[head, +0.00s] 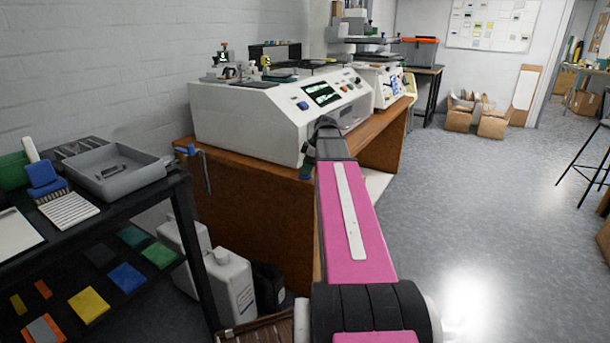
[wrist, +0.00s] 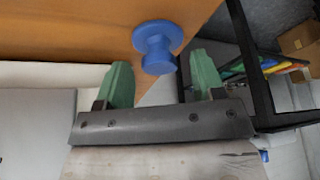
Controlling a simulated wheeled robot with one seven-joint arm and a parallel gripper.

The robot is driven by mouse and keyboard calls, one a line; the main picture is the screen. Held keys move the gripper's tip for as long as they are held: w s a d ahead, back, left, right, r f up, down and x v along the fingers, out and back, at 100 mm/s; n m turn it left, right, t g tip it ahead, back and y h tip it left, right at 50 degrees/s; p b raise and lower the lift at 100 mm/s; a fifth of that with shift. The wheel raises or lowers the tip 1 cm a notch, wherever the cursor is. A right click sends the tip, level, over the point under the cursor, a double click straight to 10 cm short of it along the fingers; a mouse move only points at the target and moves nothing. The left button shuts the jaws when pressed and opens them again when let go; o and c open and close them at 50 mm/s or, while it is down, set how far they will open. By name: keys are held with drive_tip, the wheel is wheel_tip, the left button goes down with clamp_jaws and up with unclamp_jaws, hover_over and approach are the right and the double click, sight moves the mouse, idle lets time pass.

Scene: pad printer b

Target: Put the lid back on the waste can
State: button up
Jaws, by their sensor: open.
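My gripper (wrist: 162,66) is open, its two green fingers spread apart in the wrist view. A blue round piece (wrist: 157,38) with a wide flange and a narrower knob shows between and just beyond the fingertips, against an orange-brown surface. The fingers do not visibly touch it. I cannot tell for certain whether this blue piece is the lid. In the head view my gripper (head: 306,160) is mostly hidden behind my pink arm, near the bench edge. A dark container (head: 268,286) stands on the floor beside white jugs; I cannot tell whether it is the waste can.
A white machine (head: 270,115) stands on the brown bench (head: 240,205). A black rack (head: 180,195) with a grey tray (head: 118,172) and coloured pads is at left. White jugs (head: 232,285) stand on the floor between. The floor (head: 480,190) at right is open.

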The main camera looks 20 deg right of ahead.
drive_tip(key=shift+x, duration=0.9)
drive_tip(key=c, duration=0.6)
